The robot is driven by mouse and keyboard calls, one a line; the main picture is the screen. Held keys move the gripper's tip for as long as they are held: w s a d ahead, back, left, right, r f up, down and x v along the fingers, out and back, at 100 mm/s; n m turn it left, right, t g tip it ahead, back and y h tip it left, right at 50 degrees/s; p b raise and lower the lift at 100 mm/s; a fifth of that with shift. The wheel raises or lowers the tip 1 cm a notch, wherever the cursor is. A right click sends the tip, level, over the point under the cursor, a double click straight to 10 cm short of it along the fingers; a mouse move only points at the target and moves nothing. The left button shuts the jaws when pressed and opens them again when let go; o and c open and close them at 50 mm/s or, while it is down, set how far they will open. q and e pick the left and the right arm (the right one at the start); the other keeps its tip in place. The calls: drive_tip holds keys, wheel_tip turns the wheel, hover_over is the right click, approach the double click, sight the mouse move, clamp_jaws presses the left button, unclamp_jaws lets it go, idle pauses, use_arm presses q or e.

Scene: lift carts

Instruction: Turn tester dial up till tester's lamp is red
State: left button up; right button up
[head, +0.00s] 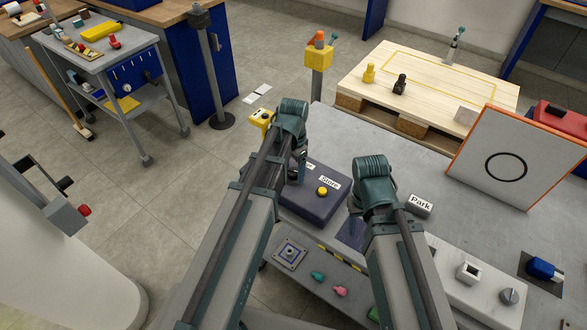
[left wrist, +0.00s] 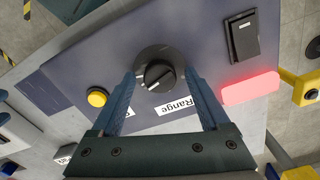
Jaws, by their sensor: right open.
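The tester (head: 312,205) is a dark box on the grey cart top, under my left gripper (head: 297,172). In the left wrist view its black dial (left wrist: 158,76) sits above the "Range" label, with a white pointer line aimed toward the lower left. My left gripper (left wrist: 160,80) is open, its blue fingers on either side of the dial with a visible gap around the knob. The tester's lamp (left wrist: 250,88) glows red, right of the dial. My right gripper (head: 372,190) hangs over the cart to the right of the tester and is open, its fingertips mostly hidden.
The tester also has a yellow button (head: 322,191) and a black rocker switch (left wrist: 242,38). A "Park" label block (head: 420,204) stands right of my right wrist. A white panel with a black ring (head: 490,150) stands at the right. A wooden pallet (head: 430,85) is behind.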

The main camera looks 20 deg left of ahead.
sight(293, 171)
use_arm(q)
wheel_tip(293, 171, up, 14)
drive_tip(key=p, duration=1.3)
drive_tip(key=shift+p, duration=0.4)
use_arm(e)
wheel_tip(293, 171, up, 14)
use_arm(q)
drive_tip(key=shift+f, duration=0.1)
use_arm(e)
drive_tip(key=shift+f, duration=0.15)
use_arm(q)
drive_tip(key=s+d+f+n+y+b, duration=0.1)
drive_tip(key=s+d+f+n+b, duration=0.2)
drive_tip(key=s+d, duration=0.7)
drive_tip(key=s+n, duration=0.1)
drive_tip(key=s, duration=0.3)
drive_tip(key=shift+s+d+f, duration=0.15)
drive_tip(key=shift+s+d, duration=0.05)
drive_tip(key=shift+s, duration=0.1)
use_arm(e)
wheel_tip(293, 171, down, 3)
drive_tip(key=shift+f, duration=0.2)
